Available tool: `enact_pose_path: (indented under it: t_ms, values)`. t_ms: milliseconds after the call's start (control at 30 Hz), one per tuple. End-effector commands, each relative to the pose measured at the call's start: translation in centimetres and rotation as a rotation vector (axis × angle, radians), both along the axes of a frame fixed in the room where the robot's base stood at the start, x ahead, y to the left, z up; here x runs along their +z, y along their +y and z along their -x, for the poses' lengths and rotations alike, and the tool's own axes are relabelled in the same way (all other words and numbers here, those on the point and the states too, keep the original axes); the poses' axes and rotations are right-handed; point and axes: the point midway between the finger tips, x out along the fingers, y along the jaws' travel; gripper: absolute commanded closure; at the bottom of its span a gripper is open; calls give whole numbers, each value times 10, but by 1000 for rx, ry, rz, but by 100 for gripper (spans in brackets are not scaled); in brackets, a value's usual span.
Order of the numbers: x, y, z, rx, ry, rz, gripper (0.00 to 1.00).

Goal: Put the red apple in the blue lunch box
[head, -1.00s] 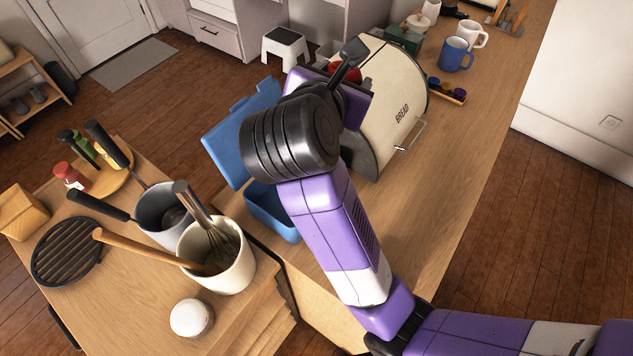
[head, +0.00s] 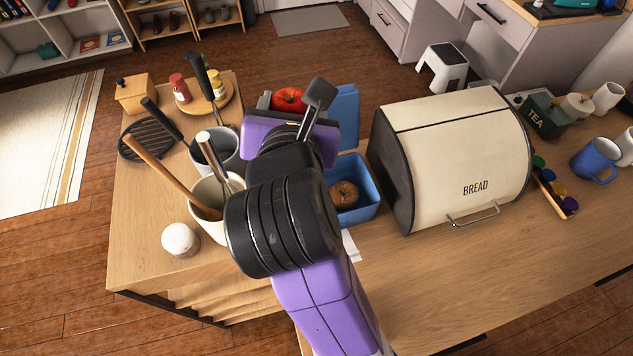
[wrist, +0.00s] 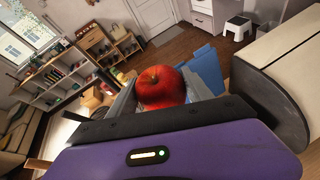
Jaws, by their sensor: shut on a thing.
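The red apple (head: 289,98) is held up in my gripper, just left of the raised blue lid in the head view. The wrist view shows the apple (wrist: 160,88) between the fingers of my gripper (wrist: 163,97), which is shut on it. The blue lunch box (head: 372,206) stands open on the counter, with its lid (head: 346,112) standing up at its far side. A round brown food item (head: 344,194) lies inside the box. My arm hides the box's left part. The lid (wrist: 207,70) shows right of the apple in the wrist view.
A cream bread bin (head: 455,150) stands close right of the lunch box. Left are a utensil crock (head: 208,193), a saucepan (head: 226,143), a black trivet (head: 147,139) and a white jar (head: 180,240). The counter in front of the bread bin is clear.

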Motion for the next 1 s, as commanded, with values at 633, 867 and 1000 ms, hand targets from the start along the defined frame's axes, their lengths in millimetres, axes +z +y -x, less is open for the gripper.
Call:
enact_pose_path:
  t_ms: [633,867,1000]
  values:
    - [-129,-1,0,-3,0,0,86]
    - [-149,-2,1,-2,4,3,86]
    - [-169,-1,0,-2,1,3,86]
